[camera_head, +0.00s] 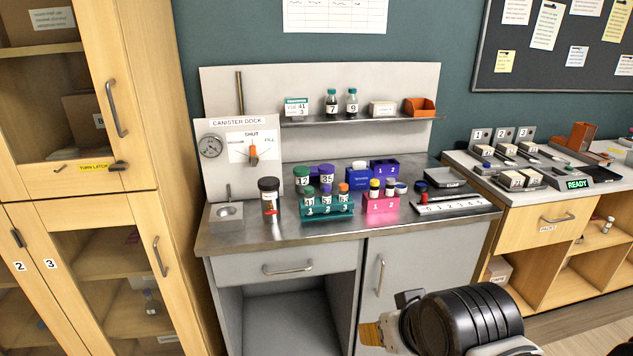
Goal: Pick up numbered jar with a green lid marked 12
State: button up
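The numbered jar with a green lid (302,180) stands upright on the steel worktop, at the back left of the jar group; its white label appears to read 12. A purple-lidded jar marked 35 (327,178) stands close on its right. A teal rack (326,210) holding several small vials stands just in front and hides the lower part of the jars. My gripper (376,334) is low at the bottom of the picture, in front of the cabinet doors and well below and right of the jar. Its fingers are partly hidden, so its opening is unclear.
A dark-lidded canister (269,197) stands left of the rack, near the canister dock (245,150). A pink rack (381,204) with vials and a purple block (385,170) are to the right. A shelf (360,121) with bottles hangs above. The worktop's front strip is clear.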

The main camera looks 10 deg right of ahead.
aim_at(301, 173)
jog(key=i+j+z, duration=0.1)
jog(key=j, duration=0.25)
jog(key=i+j+z, duration=0.1)
jog(key=i+j, duration=0.15)
jog(key=j, duration=0.15)
jog(key=i+j+z, duration=0.15)
jog(key=j, duration=0.25)
jog(key=i+j+z, duration=0.1)
jog(key=j, duration=0.35)
jog(key=i+j+z, duration=0.1)
jog(key=j, duration=0.3)
jog(key=i+j+z, duration=0.1)
jog(key=j, duration=0.35)
jog(key=i, duration=0.05)
